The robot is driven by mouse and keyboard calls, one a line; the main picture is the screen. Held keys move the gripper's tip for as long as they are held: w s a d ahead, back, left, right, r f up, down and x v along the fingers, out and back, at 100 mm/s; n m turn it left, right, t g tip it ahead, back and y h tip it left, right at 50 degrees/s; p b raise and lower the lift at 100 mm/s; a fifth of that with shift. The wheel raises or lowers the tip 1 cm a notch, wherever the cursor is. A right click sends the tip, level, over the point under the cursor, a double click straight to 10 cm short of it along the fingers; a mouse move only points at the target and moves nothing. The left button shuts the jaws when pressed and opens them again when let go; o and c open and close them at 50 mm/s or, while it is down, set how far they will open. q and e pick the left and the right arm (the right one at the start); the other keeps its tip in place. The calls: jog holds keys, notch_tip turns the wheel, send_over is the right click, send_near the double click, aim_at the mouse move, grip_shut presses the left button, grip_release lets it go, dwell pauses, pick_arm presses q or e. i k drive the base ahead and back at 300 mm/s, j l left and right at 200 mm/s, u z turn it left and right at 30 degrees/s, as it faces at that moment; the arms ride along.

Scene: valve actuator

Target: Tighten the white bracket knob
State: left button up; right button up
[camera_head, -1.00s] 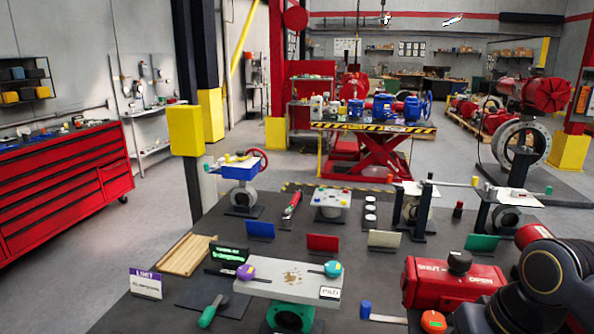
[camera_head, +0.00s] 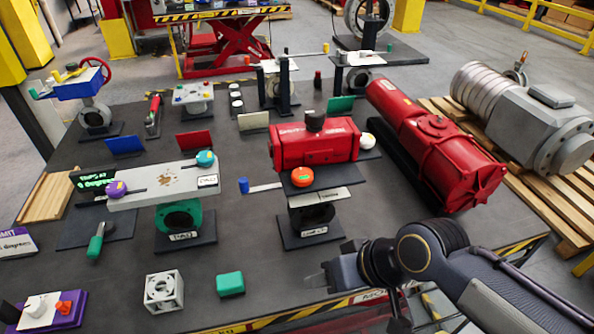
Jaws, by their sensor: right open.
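A round white knob (camera_head: 367,140) sits at the right end of the red actuator (camera_head: 315,145), on the far side of the bracket under it. An orange knob (camera_head: 302,177) sits on the near side of the same bracket, above a black valve body (camera_head: 311,212). My right gripper (camera_head: 332,270) is open and empty over the front part of the table, below and apart from both knobs. My left gripper is not in view.
A long red cylinder actuator (camera_head: 437,150) lies right of the knob. A white plate with purple (camera_head: 117,188) and teal (camera_head: 205,159) knobs stands at left. A green block (camera_head: 230,284) and a white cube (camera_head: 164,292) lie in front. A purple base (camera_head: 58,309) carries another white part.

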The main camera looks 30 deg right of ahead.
aim_at(368, 141)
jog(key=z, duration=1.45)
jog(key=i+l, duration=0.15)
jog(key=l, duration=0.15)
jog(key=i+l, duration=0.1)
jog(key=l, duration=0.2)
jog(key=i+l+u, duration=0.25)
jog(key=l, duration=0.2)
jog(key=l+u, duration=0.25)
jog(key=l, duration=0.2)
jog(key=l+u, duration=0.25)
jog(key=l, duration=0.25)
